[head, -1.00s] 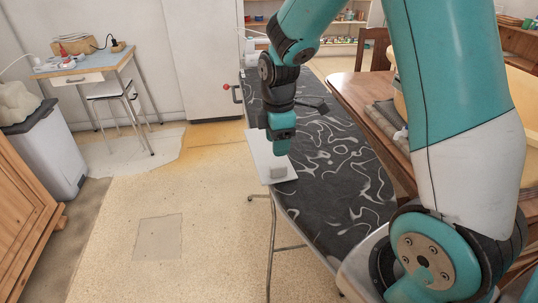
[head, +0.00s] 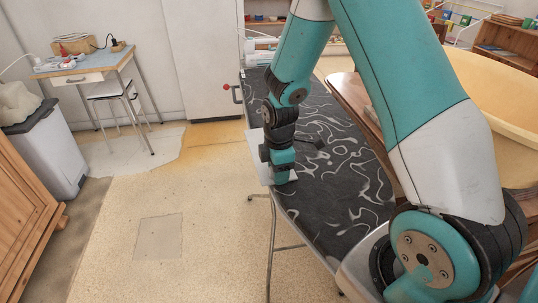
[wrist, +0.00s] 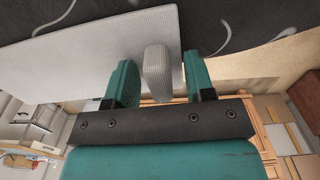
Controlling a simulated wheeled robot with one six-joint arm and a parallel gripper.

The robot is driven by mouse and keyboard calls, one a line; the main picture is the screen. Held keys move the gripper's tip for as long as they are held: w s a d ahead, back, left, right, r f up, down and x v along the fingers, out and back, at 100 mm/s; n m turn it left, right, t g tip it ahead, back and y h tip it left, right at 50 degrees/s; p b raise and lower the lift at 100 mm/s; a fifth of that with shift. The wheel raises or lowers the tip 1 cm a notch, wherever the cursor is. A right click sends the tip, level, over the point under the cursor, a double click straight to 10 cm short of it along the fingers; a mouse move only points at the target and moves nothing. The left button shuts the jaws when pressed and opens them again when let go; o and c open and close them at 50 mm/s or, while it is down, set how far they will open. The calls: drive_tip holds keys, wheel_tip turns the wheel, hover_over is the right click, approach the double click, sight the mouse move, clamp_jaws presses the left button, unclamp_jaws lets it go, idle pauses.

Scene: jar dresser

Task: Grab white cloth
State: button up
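The white cloth (head: 255,150) is a flat pale sheet at the left edge of the dark patterned ironing board, partly hidden by my arm in the head view. In the wrist view the cloth (wrist: 90,55) has a fine weave and fills the upper left. A small raised pale lump (wrist: 156,68) of similar weave stands out from it. My gripper (wrist: 160,75) is open, with one teal finger on each side of the lump and a gap on both sides. In the head view my gripper (head: 279,180) is low over the cloth's near part.
A wooden table (head: 350,95) stands close on the board's right. The floor (head: 215,215) left of the board is clear. A small table (head: 85,65) and stool stand at the back left.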

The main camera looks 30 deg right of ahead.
clamp_jaws()
